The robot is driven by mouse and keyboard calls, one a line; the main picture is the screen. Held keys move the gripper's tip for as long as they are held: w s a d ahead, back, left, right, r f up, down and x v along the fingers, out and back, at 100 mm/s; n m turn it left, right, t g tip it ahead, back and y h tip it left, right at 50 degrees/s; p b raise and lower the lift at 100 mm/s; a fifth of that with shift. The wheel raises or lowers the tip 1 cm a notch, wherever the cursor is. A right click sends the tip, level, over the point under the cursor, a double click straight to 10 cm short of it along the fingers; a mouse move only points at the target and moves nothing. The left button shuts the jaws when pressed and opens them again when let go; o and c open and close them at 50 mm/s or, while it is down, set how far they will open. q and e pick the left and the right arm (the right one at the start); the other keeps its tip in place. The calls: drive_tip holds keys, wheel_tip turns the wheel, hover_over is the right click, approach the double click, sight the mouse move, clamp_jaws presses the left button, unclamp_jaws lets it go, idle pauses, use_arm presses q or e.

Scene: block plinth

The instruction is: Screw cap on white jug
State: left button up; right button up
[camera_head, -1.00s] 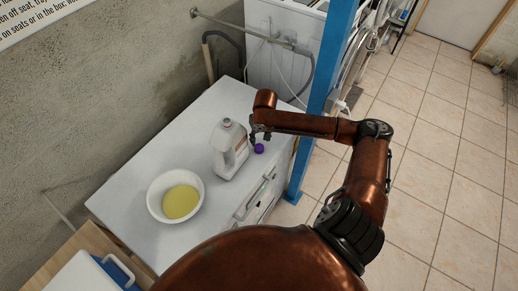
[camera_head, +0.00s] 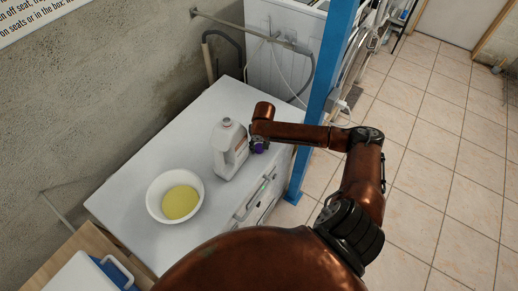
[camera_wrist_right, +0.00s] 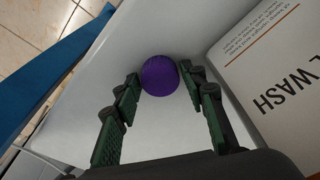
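The white jug (camera_head: 229,158) with a printed label stands upright on the white cabinet top. Its neck shows no purple cap in the head view. Its label side also shows at the right of the right wrist view (camera_wrist_right: 272,75). The purple cap (camera_wrist_right: 160,76) lies on the white surface just right of the jug, and shows partly under my gripper in the head view (camera_head: 259,148). My right gripper (camera_wrist_right: 159,74) is open, its fingertips on either side of the cap. Contact with the cap is not clear. My left gripper is not in view.
A white bowl (camera_head: 154,206) with yellow contents stands left of the jug on the white cabinet (camera_head: 120,199). A blue post (camera_head: 325,98) rises beside the cabinet's right edge, close to my right arm. The back of the cabinet top is clear.

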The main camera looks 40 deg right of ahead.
idle(0.3)
drive_tip(key=c, duration=0.5)
drive_tip(key=shift+r, duration=0.75)
drive_tip(key=s+a+r, duration=0.2)
drive_tip(key=s+r, duration=0.1)
drive_tip(key=s, duration=0.1)
drive_tip(key=s+a+r+p, duration=0.1)
drive_tip(key=s+a+r, duration=0.1)
drive_tip(key=s+r, duration=0.2)
drive_tip(key=s+a+r+p, duration=0.1)
drive_tip(key=s+a+r, duration=0.1)
drive_tip(key=s+r, duration=0.2)
drive_tip(key=shift+s+a+r, duration=0.1)
drive_tip(key=shift+a+r, duration=0.1)
drive_tip(key=shift+a, duration=0.2)
